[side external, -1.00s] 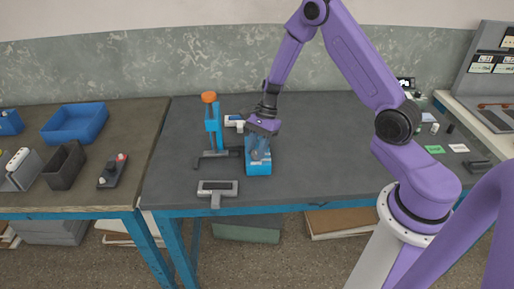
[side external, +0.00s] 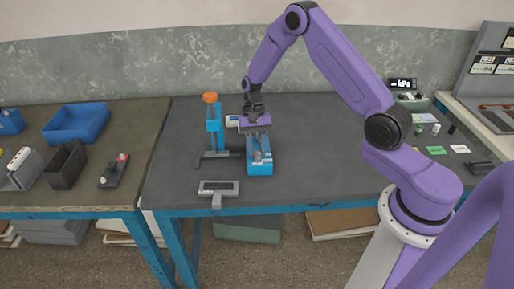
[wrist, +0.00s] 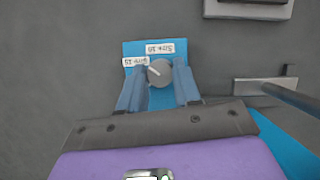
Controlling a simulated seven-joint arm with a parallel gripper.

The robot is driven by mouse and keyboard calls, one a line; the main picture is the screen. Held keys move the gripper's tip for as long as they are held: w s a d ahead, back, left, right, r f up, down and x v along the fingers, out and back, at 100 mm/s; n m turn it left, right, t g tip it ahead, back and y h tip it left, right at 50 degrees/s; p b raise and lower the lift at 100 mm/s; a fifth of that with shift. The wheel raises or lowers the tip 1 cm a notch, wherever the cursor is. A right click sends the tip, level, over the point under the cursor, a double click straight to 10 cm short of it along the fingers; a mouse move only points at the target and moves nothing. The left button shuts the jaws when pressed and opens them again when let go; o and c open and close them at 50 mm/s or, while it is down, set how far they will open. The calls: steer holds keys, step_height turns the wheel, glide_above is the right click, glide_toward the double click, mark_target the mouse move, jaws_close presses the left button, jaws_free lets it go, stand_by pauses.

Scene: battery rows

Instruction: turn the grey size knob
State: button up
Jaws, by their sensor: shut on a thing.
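The grey size knob (wrist: 160,72) sits on the blue base (wrist: 130,48) in the wrist view. It is a round knob with a white pointer line aimed to the upper left, towards one of two white labels, which read upside down. My gripper (wrist: 159,88) has one finger on each side of the knob and is shut on it.
A blue stand with an orange top (side external: 211,98) is close on the left. A grey T-shaped part (side external: 218,188) lies near the front edge. A small white device (side external: 233,121) stands behind.

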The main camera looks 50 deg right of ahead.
steer(key=shift+n, duration=0.6)
steer(key=shift+h, duration=0.3)
steer(key=o, duration=1)
steer(key=v, duration=1.7)
steer(key=shift+w+r, duration=0.15)
steer(key=shift+w, duration=0.2)
